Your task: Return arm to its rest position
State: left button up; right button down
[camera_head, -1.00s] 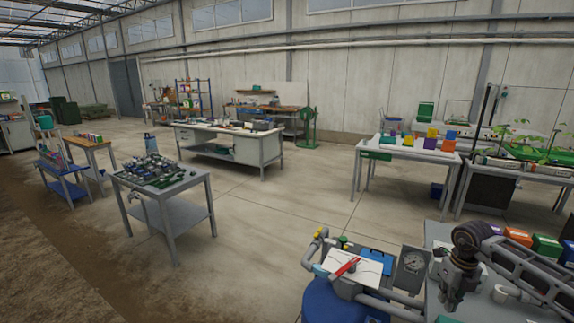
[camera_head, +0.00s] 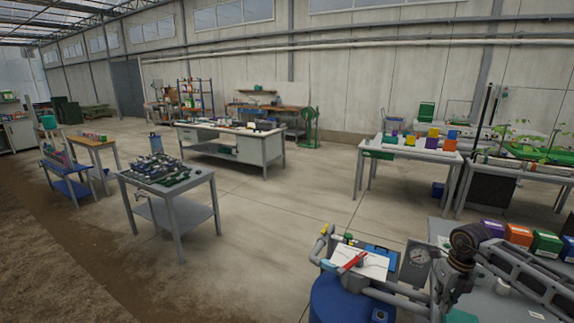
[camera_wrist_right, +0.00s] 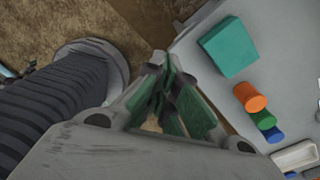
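My right arm comes in from the right edge of the head view and bends down at a dark joint. My left gripper is in neither view.
A blue drum (camera_head: 338,300) with grey pipes and a red-handled valve (camera_head: 354,261) stands close to the left of my arm. A grey table (camera_head: 490,300) with coloured boxes (camera_head: 518,236) lies under and behind it. Open floor (camera_head: 270,225) extends to the left.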

jog(key=w+a+f+m+t+y, duration=0.25)
jog(key=a+f+y, duration=0.25)
jog(key=a+f, duration=0.3)
jog(key=w+a+f+m+t+y, duration=0.2)
jog(key=w+a+f+m+y, duration=0.3)
jog(key=a, duration=0.5)
jog(key=s+d+f+m+t+h, duration=0.25)
jog(key=f+m+t, duration=0.45)
jog(key=f+m, duration=0.7)
jog(key=s+d+f+m+g+h, duration=0.3)
jog(key=s+f+m+h, duration=0.35)
jog(key=s+f, duration=1.55)
jog(key=s+a+f+m+g, duration=0.2)
jog(key=s+f, duration=0.2)
jog(key=s, duration=0.6)
jog(key=s+a+f+m+g+h, duration=0.1)
jog(key=s+a+f+m+g, duration=0.1)
jog(key=s, duration=0.8)
jog(key=s+a+f+m+g, duration=0.1)
jog(key=s+a+f+g, duration=0.1)
jog(key=s+f, duration=0.5)
jog(key=s+g, duration=0.1)
jog(key=s, duration=0.2)
jog(key=shift+s+m+h, duration=0.25)
jog(key=shift+m+h, duration=0.05)
jog(key=shift+m, duration=0.1)
jog(key=c, duration=2.2)
grip_release()
jog(key=shift+a+g, duration=0.1)
jog(key=shift+g, duration=0.15)
